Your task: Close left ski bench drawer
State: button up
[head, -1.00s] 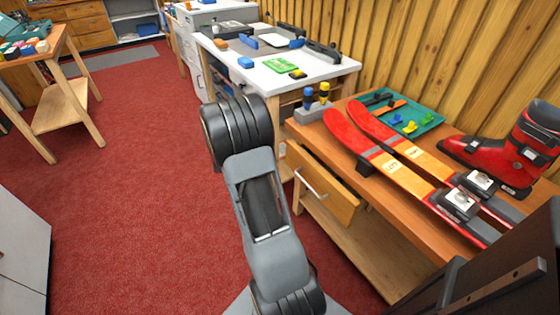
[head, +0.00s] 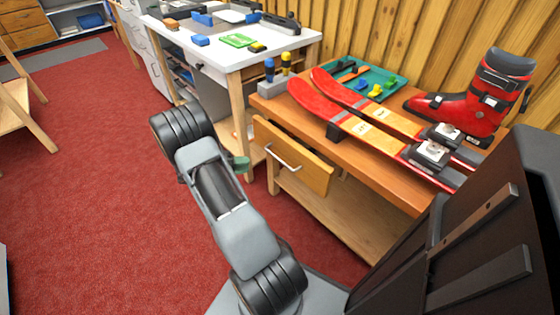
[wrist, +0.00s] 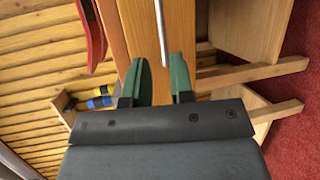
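The ski bench drawer (head: 292,155) is pulled partly out of the left side of the ski bench (head: 352,153), with a metal bar handle (head: 283,157) on its wooden front. The handle also shows in the wrist view (wrist: 161,32) as a bar pointing away from the camera. My gripper (wrist: 159,80) has two green fingers spread apart with nothing between them. The near end of the handle lies just beyond the fingertips, roughly between them. In the head view one green finger (head: 241,163) shows left of the drawer; my arm hides the rest.
Red and orange skis (head: 350,118), a red ski boot (head: 480,100) and a green tray (head: 385,90) are on the bench top. A white-topped workbench (head: 270,48) stands behind to the left. Red carpet (head: 90,180) is clear on the left.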

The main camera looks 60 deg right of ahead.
aim_at(280, 160)
jog(key=shift+m, duration=0.3)
jog(key=b+x, duration=0.2)
jog(key=x, duration=1.1)
jog(key=shift+s+d+f, duration=0.1)
jog(key=shift+s+d, duration=0.15)
jog(key=shift+s, duration=0.05)
jog(key=shift+c, duration=0.4)
grip_shut()
